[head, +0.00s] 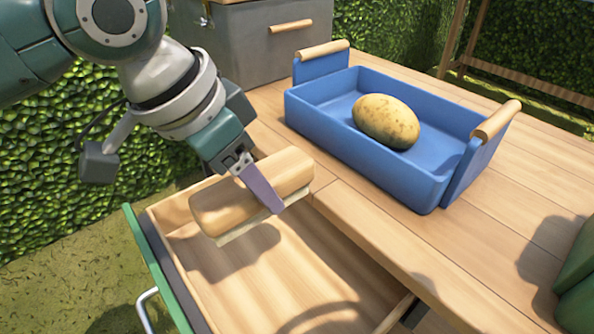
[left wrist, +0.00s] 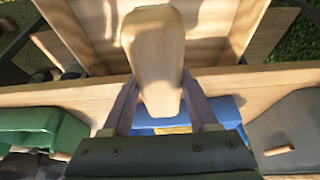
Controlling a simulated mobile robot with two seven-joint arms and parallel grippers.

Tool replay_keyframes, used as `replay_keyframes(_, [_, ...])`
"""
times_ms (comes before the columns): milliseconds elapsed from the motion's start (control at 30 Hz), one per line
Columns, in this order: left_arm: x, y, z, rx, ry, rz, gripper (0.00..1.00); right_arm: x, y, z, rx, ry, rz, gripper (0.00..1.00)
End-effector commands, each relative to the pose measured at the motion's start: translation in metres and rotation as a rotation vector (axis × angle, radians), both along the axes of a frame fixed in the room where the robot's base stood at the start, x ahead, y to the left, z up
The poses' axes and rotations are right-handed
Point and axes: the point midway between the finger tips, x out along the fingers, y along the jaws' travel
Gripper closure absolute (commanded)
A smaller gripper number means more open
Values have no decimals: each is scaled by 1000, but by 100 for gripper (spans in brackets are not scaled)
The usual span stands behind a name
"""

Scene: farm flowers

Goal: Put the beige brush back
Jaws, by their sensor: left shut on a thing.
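The beige brush (head: 215,207) has a light wooden body with pale bristles underneath. My left gripper (head: 264,192) is shut on it and holds it above the open drawer (head: 300,285), near the table edge. One finger crosses the near side of the brush; the other is hidden behind it in the head view. In the left wrist view the brush (left wrist: 154,50) sits between both fingers of my left gripper (left wrist: 157,95). The drawer has a wooden inside and a green front; the part of it that shows looks empty. My right gripper is not in view.
A blue tray (head: 330,127) with wooden handles stands on the wooden table (head: 365,215) and holds a potato (head: 386,121). A grey box (head: 245,50) stands behind it. A dark green object (head: 577,285) is at the right edge. A hedge (head: 50,170) lies left.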

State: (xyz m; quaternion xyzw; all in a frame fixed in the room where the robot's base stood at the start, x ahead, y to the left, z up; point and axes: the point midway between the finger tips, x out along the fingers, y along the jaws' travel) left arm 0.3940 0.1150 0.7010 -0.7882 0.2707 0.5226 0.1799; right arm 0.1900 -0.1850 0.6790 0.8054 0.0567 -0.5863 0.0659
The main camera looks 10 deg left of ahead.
Motion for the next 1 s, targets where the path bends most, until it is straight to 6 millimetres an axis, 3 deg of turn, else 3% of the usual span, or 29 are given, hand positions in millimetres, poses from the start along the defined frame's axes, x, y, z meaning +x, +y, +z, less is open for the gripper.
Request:
replay_keyframes(33, [-1, 0, -25, 1, 5, 0, 92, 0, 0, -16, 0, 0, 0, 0])
replay_keyframes(300, [-1, 0, -95, 0, 2, 1, 92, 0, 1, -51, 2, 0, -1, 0])
replay_keyframes(567, [0, 0, -116, 1, 1, 0, 92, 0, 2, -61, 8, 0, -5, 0])
replay_keyframes(800, [-1, 0, -153, 2, 1, 1, 92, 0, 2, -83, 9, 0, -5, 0])
replay_keyframes(1000, [0, 0, -152, 1, 0, 0, 92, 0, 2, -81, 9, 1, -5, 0])
